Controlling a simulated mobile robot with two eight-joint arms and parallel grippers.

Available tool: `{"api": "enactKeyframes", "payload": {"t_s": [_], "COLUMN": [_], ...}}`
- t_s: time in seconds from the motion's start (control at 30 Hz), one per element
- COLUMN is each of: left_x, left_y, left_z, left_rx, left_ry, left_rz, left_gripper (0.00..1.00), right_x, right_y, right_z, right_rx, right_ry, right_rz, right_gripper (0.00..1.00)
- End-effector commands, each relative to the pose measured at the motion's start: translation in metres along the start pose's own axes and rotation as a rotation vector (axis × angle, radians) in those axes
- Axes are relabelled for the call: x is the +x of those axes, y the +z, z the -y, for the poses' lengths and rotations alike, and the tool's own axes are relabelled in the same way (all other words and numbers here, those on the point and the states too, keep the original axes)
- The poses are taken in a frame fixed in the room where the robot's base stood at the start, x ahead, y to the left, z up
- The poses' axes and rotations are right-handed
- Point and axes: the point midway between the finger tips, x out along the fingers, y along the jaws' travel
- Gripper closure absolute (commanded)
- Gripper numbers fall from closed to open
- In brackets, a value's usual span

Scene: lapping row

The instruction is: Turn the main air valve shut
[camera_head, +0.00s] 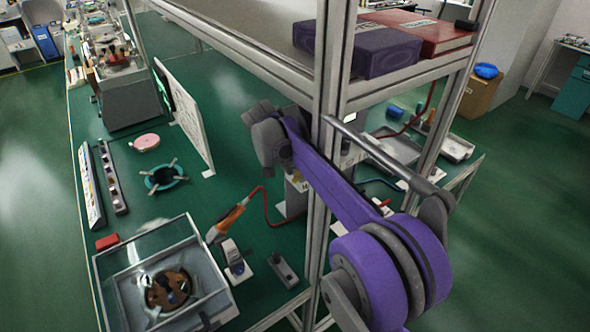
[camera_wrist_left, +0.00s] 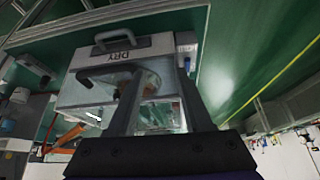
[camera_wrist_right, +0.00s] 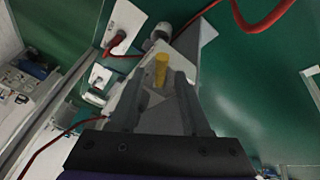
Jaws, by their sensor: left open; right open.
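In the right wrist view a yellow handle (camera_wrist_right: 161,70), which looks like the air valve's lever, shows between the fingertips of my right gripper (camera_wrist_right: 162,76). The gripper is open, with no clear contact on either side; I cannot tell how deep the handle sits between the fingers. The valve body is mostly hidden.
The metal rack post (camera_head: 327,130) and shelf (camera_head: 385,82) stand close to my right arm. A white panel (camera_head: 185,117) stands left of the gripper. A clear-walled box (camera_head: 205,262) sits at the bench front. A red hose (camera_wrist_right: 265,18) runs near the right gripper.

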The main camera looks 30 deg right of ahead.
Motion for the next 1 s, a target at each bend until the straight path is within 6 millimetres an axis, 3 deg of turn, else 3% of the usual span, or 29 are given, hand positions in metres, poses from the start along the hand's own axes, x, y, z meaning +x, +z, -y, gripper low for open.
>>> {"api": "enactKeyframes", "payload": {"t_s": [0.23, 0.7, 1.0], "left_x": [-0.001, -0.006, -0.006], "left_y": [-0.001, -0.008, -0.008], "left_z": [0.0, 0.0, 0.0], "left_rx": [0.0, 0.0, 0.0], "left_ry": [0.0, 0.0, 0.0], "left_rz": [-0.001, -0.007, -0.008], "left_gripper": [0.5, 0.5, 0.5], "right_x": [-0.013, -0.098, -0.108], "right_y": [0.0, 0.0, 0.0], "right_z": [0.0, 0.0, 0.0], "right_rx": [-0.001, -0.001, 0.0], "right_ry": [-0.001, -0.001, 0.0], "right_rz": [0.0, 0.0, 0.0], "right_gripper": [0.53, 0.53, 0.53]}}
